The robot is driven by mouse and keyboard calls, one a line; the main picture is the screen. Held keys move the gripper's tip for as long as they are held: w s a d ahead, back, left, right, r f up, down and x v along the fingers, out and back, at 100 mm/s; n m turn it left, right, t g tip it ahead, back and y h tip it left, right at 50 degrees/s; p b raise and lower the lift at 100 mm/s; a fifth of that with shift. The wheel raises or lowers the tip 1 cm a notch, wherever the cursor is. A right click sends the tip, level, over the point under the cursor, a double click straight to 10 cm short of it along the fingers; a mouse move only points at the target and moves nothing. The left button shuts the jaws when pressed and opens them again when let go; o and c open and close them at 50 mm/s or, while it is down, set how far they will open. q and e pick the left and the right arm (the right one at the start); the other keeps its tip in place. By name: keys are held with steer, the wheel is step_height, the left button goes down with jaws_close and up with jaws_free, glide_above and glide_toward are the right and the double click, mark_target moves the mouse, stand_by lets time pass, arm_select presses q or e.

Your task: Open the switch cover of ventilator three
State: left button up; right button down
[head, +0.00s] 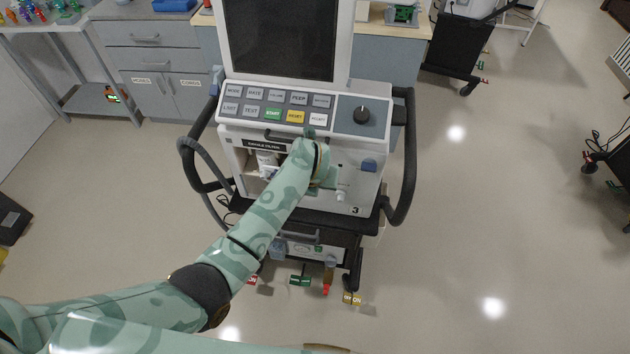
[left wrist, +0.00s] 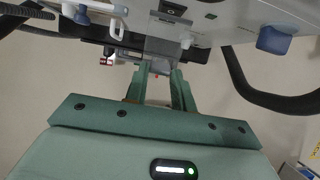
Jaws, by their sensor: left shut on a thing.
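Ventilator three (head: 356,210) stands upright ahead of me, with a "3" at the lower right of its white front. My left gripper (head: 318,186) is at the front panel, left of a blue knob (head: 369,165); my arm and hand hide its fingers and the switch cover there. In the left wrist view, my left gripper (left wrist: 163,72) is shut on the edge of a grey, see-through flap, which I take as the switch cover (left wrist: 166,45). A dark mark shows on the panel beyond the flap. I cannot tell how far the cover is swung. My right gripper is out of view.
Black side handles (head: 405,160) and a grey hose (head: 208,180) flank the ventilator. A drawer cabinet (head: 150,60) stands behind at left.

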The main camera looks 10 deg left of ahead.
arm_select(q)
steer(key=shift+w+d+r+g, duration=0.1)
steer(key=shift+w+r+g, duration=0.2)
steer(key=shift+r+g, duration=0.55)
steer(key=shift+w+g, duration=0.15)
steer(key=shift+g, duration=0.4)
steer(key=g+b, duration=0.1)
steer(key=b, duration=0.1)
steer(key=w+r+g+b, duration=0.1)
steer(key=g, duration=0.1)
steer(key=shift+r+b, duration=0.1)
steer(key=shift+b, duration=0.25)
steer(key=shift+w+r+g+b, duration=0.15)
steer(key=shift+r+g+b, duration=0.1)
steer(key=shift+g+b, duration=0.1)
steer(key=shift+r, duration=0.1)
steer(key=o, duration=1)
steer(key=shift+w, duration=0.15)
